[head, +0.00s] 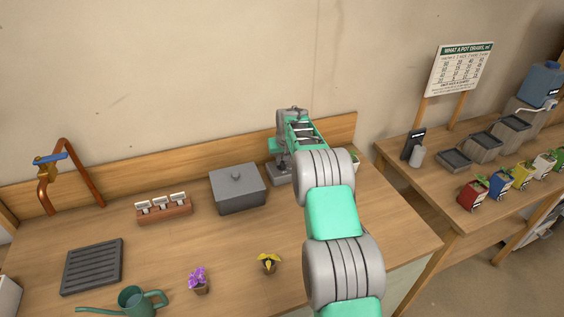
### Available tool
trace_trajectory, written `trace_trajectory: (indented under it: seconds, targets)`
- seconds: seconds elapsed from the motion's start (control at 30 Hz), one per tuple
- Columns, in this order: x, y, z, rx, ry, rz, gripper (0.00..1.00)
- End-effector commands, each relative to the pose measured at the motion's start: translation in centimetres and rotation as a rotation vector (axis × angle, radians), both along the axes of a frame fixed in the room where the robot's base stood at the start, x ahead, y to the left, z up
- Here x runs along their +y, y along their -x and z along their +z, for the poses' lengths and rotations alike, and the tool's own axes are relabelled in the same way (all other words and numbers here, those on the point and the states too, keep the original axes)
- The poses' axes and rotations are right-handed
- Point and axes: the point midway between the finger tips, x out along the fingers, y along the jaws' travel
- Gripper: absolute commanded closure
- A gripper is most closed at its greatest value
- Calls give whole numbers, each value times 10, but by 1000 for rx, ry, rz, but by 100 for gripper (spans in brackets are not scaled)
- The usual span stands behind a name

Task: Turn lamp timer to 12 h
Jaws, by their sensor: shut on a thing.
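My arm reaches over the bench to its back right, and my gripper (284,160) is at the backboard. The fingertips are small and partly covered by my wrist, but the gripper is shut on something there. A grey block (279,177) shows just below the gripper, against the backboard; it may be the body of the lamp timer. The timer's dial, its marks and its setting are hidden, so I cannot tell where it points.
A grey lidded box (238,189) stands just left of the gripper. A second bench (440,195) is at right.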

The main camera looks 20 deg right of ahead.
Motion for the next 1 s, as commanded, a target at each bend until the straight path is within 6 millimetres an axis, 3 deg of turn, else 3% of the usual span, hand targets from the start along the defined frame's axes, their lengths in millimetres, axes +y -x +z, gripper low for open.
trace_trajectory:
  seconds: [0.7,1.0]
  targets:
    - [5,-2,5,0,0,-621,100]
    - [5,-3,5,-1,0,-794,100]
